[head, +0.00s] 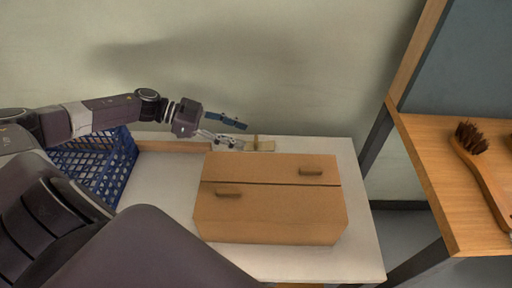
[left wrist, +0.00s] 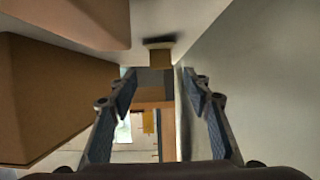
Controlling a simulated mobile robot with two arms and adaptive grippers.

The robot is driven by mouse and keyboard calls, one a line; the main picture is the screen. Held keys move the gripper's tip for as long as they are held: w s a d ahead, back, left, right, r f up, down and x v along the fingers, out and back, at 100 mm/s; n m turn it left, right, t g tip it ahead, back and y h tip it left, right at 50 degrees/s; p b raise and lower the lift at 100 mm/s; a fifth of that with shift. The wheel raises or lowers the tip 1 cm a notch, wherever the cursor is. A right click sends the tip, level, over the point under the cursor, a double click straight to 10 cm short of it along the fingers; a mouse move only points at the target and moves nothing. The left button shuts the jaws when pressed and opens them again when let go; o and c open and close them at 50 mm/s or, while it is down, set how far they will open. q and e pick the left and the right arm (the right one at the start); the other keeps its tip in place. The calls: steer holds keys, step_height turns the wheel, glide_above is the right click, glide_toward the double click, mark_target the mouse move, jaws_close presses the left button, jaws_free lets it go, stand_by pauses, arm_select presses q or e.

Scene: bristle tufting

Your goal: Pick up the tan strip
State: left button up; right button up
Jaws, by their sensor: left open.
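A small pale tan strip (head: 262,145) with a short upright piece lies at the back of the white table, behind the cardboard box. My left gripper (head: 226,131) is open, just left of it, with its fingers pointing right. One finger is above and behind the other in the head view. In the left wrist view, the open left gripper (left wrist: 161,84) has a tan block (left wrist: 160,57) beyond its fingertips; I cannot tell for certain that it is the same strip. Nothing is clearly held. My right gripper is not in view.
A closed cardboard box (head: 270,212) fills the middle of the white table (head: 165,185). A blue basket (head: 118,165) stands at the left. A longer brown strip (head: 172,146) runs along the back. A brush (head: 482,178) lies on the wooden table at right. The wall is close behind.

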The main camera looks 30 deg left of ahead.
mark_target(256, 139)
arm_select(q)
steer(key=b+x, duration=0.1)
steer(key=x, duration=0.5)
steer(key=shift+w+f, duration=0.1)
steer(key=shift+f, duration=0.1)
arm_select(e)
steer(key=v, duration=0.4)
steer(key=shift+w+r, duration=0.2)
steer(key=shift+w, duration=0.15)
arm_select(q)
steer(key=shift+a, duration=0.1)
steer(key=c, duration=0.9)
